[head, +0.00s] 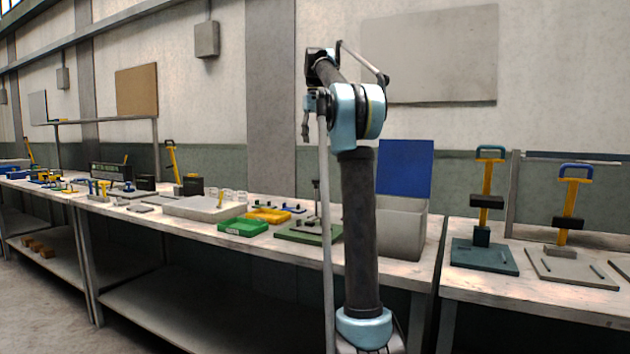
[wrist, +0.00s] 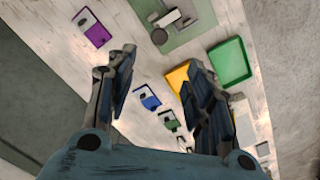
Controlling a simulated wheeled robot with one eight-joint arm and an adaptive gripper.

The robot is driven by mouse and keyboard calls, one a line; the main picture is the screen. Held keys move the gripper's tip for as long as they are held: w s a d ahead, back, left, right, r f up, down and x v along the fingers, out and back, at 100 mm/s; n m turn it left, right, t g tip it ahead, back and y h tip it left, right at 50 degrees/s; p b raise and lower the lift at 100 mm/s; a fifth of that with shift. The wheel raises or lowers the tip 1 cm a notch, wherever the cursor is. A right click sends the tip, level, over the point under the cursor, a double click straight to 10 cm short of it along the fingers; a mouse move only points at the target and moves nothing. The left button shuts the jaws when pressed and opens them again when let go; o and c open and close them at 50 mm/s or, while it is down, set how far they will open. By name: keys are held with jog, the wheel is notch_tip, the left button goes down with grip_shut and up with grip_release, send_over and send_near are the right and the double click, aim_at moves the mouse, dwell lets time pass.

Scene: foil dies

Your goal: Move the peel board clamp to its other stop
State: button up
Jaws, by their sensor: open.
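A green board (head: 308,233) with an upright post and grey fittings stands on the bench left of my arm; it may be the peel board. In the wrist view a pale green board (wrist: 200,32) with a grey round part and a bar (wrist: 172,20) shows at the top edge, partly cut off. Which part is the clamp, and at which stop it sits, I cannot tell. My gripper (head: 306,130) hangs high above the bench. In the wrist view its two fingers (wrist: 162,62) are spread apart, with nothing between them, and the green board lies beyond their tips.
A green tray (head: 243,227) and a yellow tray (head: 268,215) lie left of the board. Small purple (wrist: 92,30) and blue (wrist: 147,98) plates lie below in the wrist view. A grey box with a blue panel (head: 404,168) and lever presses (head: 482,255) stand to the right.

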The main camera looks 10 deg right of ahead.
notch_tip(320, 180, down, 16)
jog(key=shift+d+r, duration=0.1)
jog(key=shift+r, duration=0.15)
dwell(0.3)
grip_shut()
